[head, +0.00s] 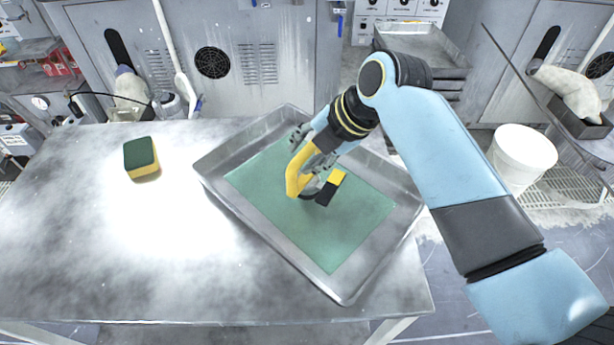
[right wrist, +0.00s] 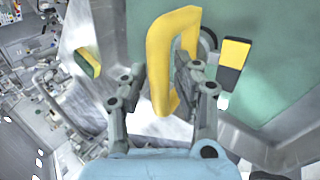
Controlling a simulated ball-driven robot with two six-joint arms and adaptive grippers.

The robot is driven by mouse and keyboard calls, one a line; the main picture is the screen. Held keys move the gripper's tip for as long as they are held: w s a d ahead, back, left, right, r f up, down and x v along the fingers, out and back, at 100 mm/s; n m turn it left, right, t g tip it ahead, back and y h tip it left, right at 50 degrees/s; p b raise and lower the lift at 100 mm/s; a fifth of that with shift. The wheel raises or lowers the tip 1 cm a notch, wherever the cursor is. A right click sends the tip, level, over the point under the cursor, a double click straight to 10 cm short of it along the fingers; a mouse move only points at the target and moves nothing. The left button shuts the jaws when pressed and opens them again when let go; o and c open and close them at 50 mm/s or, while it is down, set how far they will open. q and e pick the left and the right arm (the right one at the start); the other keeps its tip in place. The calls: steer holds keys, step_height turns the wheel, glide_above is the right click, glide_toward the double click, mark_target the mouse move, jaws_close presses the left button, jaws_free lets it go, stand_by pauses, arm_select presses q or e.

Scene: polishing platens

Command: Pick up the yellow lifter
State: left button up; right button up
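The yellow lifter (head: 297,178) is on the green sheet inside the metal tray, with its curved yellow handle standing up. In the right wrist view, the lifter's handle (right wrist: 158,62) runs between the two fingers, with a dark round part beside it. My right gripper (head: 309,150) is over the handle in the head view. In the right wrist view, the right gripper's fingers (right wrist: 160,82) stand apart on either side of the handle. A gap shows at the left finger; the right finger overlaps the handle's edge, and contact is unclear. My left gripper is out of view.
A yellow and black block (head: 330,188) sits close beside the lifter; whether they are joined is unclear. The metal tray (head: 228,157) has raised walls around the green sheet (head: 345,235). A green and yellow sponge (head: 141,158) lies left on the table (head: 75,240). The table's left side is mostly clear.

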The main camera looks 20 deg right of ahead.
jaws_close()
stand_by(0.3)
steer(key=shift+w+r, duration=0.1)
steer(key=shift+w, duration=0.05)
